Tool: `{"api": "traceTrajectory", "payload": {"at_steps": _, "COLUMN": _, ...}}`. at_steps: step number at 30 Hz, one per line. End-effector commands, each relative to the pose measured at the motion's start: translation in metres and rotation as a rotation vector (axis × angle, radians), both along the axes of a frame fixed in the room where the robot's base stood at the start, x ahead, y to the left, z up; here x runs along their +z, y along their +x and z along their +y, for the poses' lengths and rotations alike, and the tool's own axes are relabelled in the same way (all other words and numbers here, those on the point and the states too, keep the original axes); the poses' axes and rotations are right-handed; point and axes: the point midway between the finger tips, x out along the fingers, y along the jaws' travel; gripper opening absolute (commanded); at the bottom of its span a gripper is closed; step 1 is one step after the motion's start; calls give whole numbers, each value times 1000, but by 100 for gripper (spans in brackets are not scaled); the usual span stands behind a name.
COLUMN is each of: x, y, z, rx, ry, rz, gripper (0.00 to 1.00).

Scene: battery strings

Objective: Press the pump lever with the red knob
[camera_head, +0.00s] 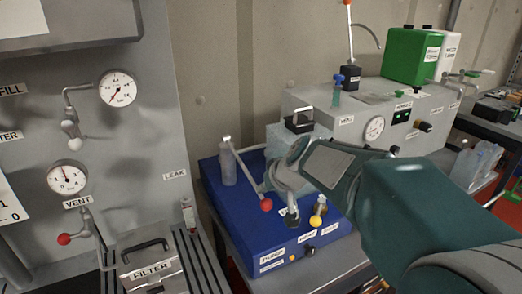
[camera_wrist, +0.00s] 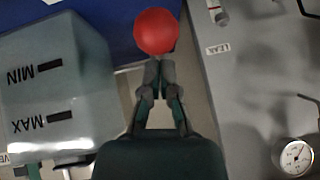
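The pump lever's red knob (camera_head: 266,205) is at the end of a slanting metal rod (camera_head: 247,172) over the blue pump unit (camera_head: 222,205). In the wrist view the red knob (camera_wrist: 156,31) is just beyond my fingertips, near the top centre. My gripper (camera_wrist: 160,66) has its two fingertips together with nothing visible between them. Contact with the knob cannot be told. In the head view my gripper (camera_head: 289,180) is over the blue unit, just right of the knob; its fingertips are hard to make out there.
A translucent tank marked MIN and MAX (camera_wrist: 52,95) is close beside my fingers. A yellow knob (camera_head: 316,221) stands on the blue unit's right. A grey panel with gauges (camera_head: 118,88) and another red knob (camera_head: 64,239) is at left. A grey machine (camera_head: 350,122) stands behind.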

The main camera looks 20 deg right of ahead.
Motion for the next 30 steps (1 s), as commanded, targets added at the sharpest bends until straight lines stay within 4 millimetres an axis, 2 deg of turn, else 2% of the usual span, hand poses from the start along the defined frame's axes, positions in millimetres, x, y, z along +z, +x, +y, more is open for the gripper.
{"api": "traceTrajectory", "payload": {"at_steps": 3, "x": -19, "y": 1, "z": 1, "rx": 0, "ry": 1, "rz": 7, "gripper": 0}}
{"api": "traceTrajectory", "payload": {"at_steps": 12, "x": -42, "y": 6, "z": 2, "rx": 0, "ry": 1, "rz": 6, "gripper": 0}}
{"api": "traceTrajectory", "payload": {"at_steps": 18, "x": -49, "y": 7, "z": 2, "rx": 2, "ry": -1, "rz": 12, "gripper": 0}}
{"api": "traceTrajectory", "payload": {"at_steps": 30, "x": -48, "y": 9, "z": 2, "rx": 3, "ry": 0, "rz": 13, "gripper": 0}}
